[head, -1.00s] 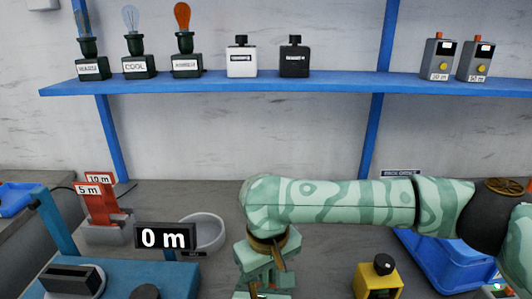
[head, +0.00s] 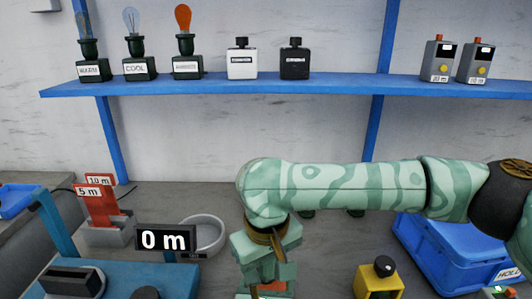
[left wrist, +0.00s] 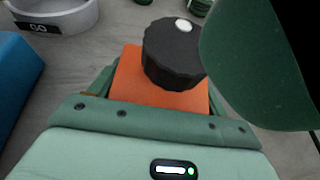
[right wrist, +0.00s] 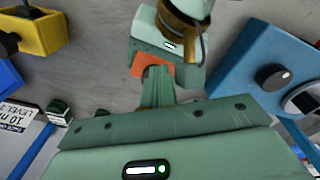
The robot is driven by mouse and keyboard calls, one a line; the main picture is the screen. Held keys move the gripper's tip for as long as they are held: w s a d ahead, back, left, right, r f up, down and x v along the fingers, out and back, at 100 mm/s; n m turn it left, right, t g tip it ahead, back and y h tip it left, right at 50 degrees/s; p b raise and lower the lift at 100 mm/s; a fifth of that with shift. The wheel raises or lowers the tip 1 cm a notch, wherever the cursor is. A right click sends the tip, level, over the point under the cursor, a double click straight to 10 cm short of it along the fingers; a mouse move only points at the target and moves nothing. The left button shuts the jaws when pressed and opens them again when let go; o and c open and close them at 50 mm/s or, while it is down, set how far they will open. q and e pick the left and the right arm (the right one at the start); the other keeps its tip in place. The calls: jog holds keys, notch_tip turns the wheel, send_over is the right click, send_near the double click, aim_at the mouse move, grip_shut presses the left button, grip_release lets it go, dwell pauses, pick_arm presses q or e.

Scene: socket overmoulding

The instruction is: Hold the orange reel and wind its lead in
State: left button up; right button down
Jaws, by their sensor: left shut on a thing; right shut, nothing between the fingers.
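The orange reel (left wrist: 128,80) is a block with a black ribbed knob (left wrist: 172,52) that has a white dot. My left gripper (left wrist: 160,100) is shut on the reel, one green finger on each side. In the right wrist view, part of the orange reel (right wrist: 150,64) shows by the left gripper. My right gripper (right wrist: 158,75) is shut and empty, its tips over the reel and hiding the knob there. In the head view the right gripper (head: 268,270) hangs down at bottom centre, with a sliver of orange below it. The lead cannot be made out.
A display (head: 165,238) reads 0 m. Red stands (head: 97,205) labelled 5 m and 10 m and a grey round dish (head: 205,233) stand at left. A yellow box (head: 378,282) with a black knob and a blue crate (head: 450,255) stand at right. A blue shelf (head: 330,86) runs behind.

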pick_arm(q)
jog(key=shift+f, duration=0.3)
pick_arm(e)
notch_tip(320, 180, up, 2)
jog(key=shift+s+d+r, duration=0.1)
jog(key=shift+s+r, duration=0.05)
jog(key=shift+r, duration=0.05)
pick_arm(q)
jog(key=shift+a, duration=0.1)
